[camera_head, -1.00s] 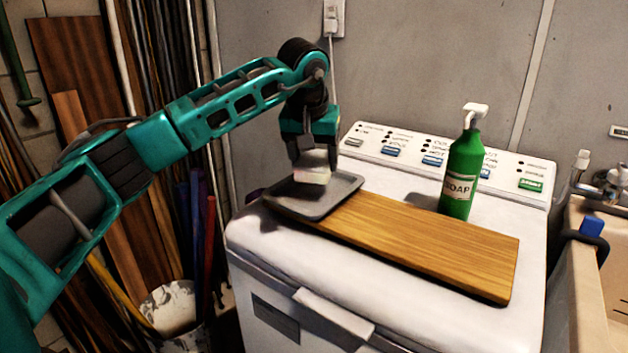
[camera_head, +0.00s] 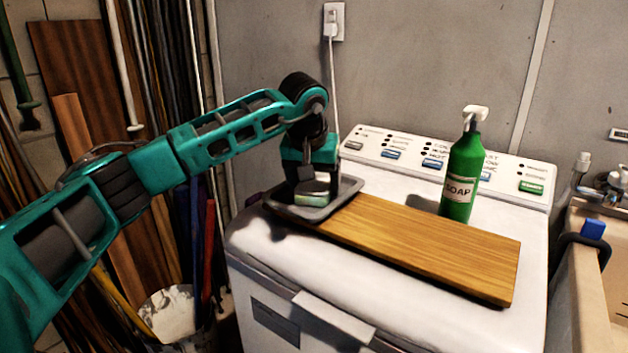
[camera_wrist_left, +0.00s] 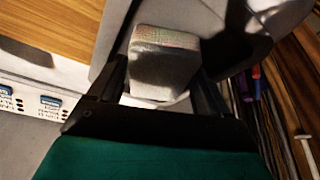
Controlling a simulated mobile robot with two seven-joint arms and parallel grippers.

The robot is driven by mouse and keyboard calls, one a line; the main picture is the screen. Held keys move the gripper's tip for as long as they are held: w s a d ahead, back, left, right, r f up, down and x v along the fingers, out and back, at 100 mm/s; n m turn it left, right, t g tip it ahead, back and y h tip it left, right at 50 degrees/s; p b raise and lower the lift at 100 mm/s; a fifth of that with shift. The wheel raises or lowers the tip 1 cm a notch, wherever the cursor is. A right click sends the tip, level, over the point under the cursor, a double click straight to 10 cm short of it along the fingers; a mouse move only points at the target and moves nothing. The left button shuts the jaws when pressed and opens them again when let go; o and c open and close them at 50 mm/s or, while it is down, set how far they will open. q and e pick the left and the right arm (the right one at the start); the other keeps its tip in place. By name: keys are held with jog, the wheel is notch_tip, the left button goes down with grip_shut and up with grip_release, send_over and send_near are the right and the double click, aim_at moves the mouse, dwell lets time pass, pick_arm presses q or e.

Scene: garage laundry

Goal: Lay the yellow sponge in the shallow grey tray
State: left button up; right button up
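The sponge (camera_head: 314,199) looks pale, with a faint greenish tint, not clearly yellow. It is low inside the shallow grey tray (camera_head: 346,188), within its rim; whether it touches the tray floor I cannot tell. My left gripper (camera_head: 311,188) points down over the tray and is shut on the sponge. In the left wrist view the sponge (camera_wrist_left: 164,62) sits between the two dark fingers of the left gripper (camera_wrist_left: 160,75), close against both. The tray's grey surface (camera_wrist_left: 228,50) shows beside it. My right gripper is not in view.
The tray sits at the left end of a wooden board (camera_head: 430,245) on the white washing machine (camera_head: 270,245). A green soap bottle (camera_head: 460,175) stands behind the board. A sink (camera_head: 590,270) is at the right; poles and planks lean at the left.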

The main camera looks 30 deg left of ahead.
pick_arm(q)
jog(key=p+v, duration=0.1)
jog(key=v, duration=1.1)
jog(key=shift+r, duration=0.15)
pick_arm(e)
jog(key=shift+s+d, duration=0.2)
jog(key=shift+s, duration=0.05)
pick_arm(q)
jog(key=shift+d, duration=0.1)
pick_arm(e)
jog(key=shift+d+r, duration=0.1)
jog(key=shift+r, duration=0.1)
